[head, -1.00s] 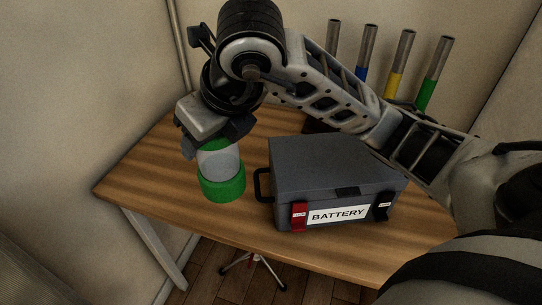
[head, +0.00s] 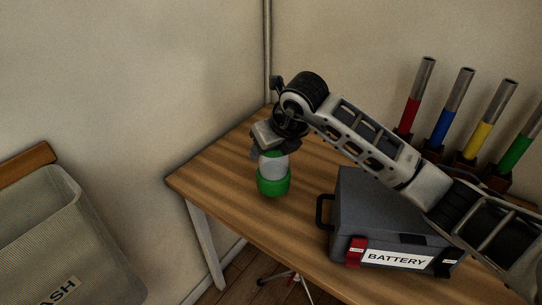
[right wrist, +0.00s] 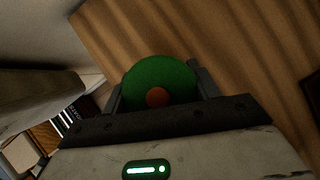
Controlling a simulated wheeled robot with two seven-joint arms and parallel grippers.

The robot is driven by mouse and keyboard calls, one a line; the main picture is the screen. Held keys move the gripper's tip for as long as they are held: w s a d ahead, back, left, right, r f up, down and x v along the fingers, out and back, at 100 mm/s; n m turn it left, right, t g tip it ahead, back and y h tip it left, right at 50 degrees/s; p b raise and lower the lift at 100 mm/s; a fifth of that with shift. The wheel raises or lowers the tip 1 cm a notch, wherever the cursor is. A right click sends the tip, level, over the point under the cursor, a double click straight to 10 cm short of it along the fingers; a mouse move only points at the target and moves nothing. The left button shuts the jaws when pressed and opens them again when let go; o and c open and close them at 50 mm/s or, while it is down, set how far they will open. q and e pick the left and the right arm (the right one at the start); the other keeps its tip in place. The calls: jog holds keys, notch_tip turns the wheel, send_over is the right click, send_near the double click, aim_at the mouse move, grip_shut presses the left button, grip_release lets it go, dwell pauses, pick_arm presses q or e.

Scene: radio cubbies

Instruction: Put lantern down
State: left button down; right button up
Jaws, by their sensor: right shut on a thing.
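The lantern (head: 272,172) has a green base and a clear, pale middle. It is upright at the left part of the wooden table (head: 215,170). My right gripper (head: 272,145) is shut on the top of the lantern from above. In the right wrist view, the lantern's green round top (right wrist: 160,78) with a reddish centre sits between the two fingers (right wrist: 158,92). I cannot tell for sure whether the lantern's base touches the table. My left gripper is in neither view.
A grey battery box (head: 385,205) with a side handle stands right of the lantern. Several colour-banded tubes (head: 465,110) stand at the back right. A trash bin (head: 60,235) is at the left, off the table. Bare table lies around the lantern.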

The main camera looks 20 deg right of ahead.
jog(key=shift+w+f, duration=0.25)
jog(key=shift+f, duration=0.1)
notch_tip(320, 180, down, 2)
jog(key=shift+f+p, duration=0.2)
jog(key=shift+p, duration=0.1)
jog(key=shift+f, duration=0.2)
jog(key=shift+f, duration=0.1)
jog(key=o, duration=1.2)
jog(key=shift+s, duration=0.1)
